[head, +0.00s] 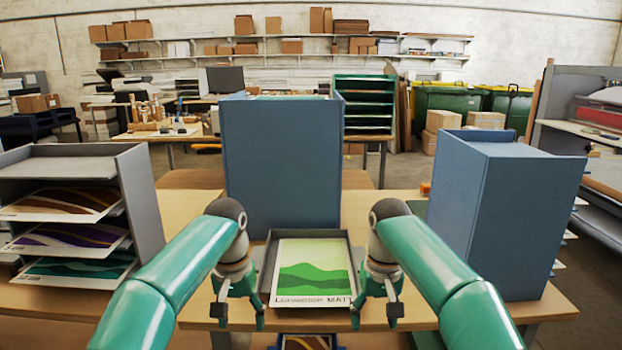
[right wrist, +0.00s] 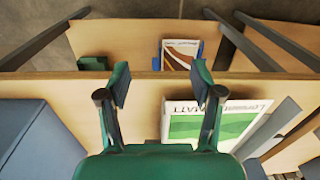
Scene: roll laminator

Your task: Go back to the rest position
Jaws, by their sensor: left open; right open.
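My left gripper (head: 240,314) hangs open and empty, pointing down, just left of the grey tray (head: 267,268). My right gripper (head: 376,312) hangs open and empty, pointing down, just right of that tray. In the right wrist view the two spread fingers of my right gripper (right wrist: 161,86) have nothing between their tips. A sheet with green hills (head: 312,265) and the printed word MATT lies in the tray. It also shows in the right wrist view (right wrist: 212,128), partly behind a finger.
A tall blue box (head: 280,160) stands behind the tray, and a blue cabinet (head: 510,215) stands to the right. A grey rack (head: 142,200) with several colourful sheets is at the left. Another sheet (right wrist: 178,58) lies lower down, beyond the table edge. Bare tabletop (head: 355,207) shows between the boxes.

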